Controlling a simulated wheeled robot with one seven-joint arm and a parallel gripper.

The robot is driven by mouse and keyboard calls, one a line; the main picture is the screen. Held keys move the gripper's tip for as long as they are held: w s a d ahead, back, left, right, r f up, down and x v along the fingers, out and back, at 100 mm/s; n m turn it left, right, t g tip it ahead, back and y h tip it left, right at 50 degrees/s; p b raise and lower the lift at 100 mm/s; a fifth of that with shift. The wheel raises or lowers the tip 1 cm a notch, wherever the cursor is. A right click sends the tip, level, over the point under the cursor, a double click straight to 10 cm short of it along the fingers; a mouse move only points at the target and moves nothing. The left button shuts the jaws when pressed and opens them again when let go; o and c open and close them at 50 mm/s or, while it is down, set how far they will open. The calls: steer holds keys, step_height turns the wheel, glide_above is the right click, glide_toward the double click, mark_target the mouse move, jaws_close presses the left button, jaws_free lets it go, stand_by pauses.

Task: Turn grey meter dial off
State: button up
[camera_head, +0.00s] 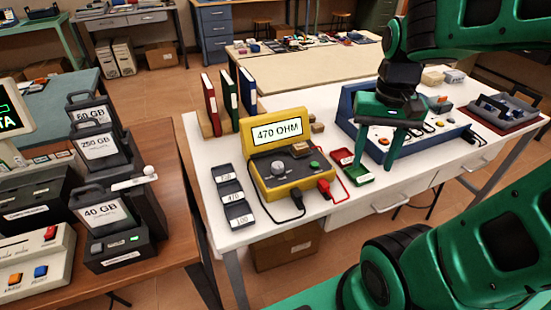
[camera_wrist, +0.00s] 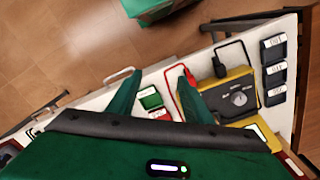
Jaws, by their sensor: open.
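The yellow meter (camera_head: 291,188) stands on the white table with its lit display (camera_head: 278,132) reading "470 OHM". Its round grey dial (camera_head: 278,167) is on the dark top panel, left of a green knob (camera_head: 314,166). In the wrist view the meter (camera_wrist: 213,97) is at the right, with the dial (camera_wrist: 239,98) in plain sight and part of the meter behind a finger. My gripper (camera_head: 374,168) is open and empty, fingers pointing down, to the right of the meter in the head view. Both green fingers also show in the wrist view (camera_wrist: 158,76), apart from the dial.
Red and black leads plug into the meter's front. Small red and green trays (camera_head: 359,178) lie close to my fingers. A blue test box (camera_head: 352,108) stands behind my gripper. Three labelled dark trays (camera_head: 231,192) lie left of the meter, with binders (camera_head: 229,101) behind.

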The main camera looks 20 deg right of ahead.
steer(key=w+a+r, duration=0.1)
steer(key=w+a, duration=0.7)
steer(key=w, duration=0.4)
glide_toward(277, 164)
step_height(277, 164, down, 8)
steer(key=shift+f, duration=0.15)
steer(key=shift+h, duration=0.3)
steer(key=c, duration=1.1)
steer(key=shift+o, duration=0.2)
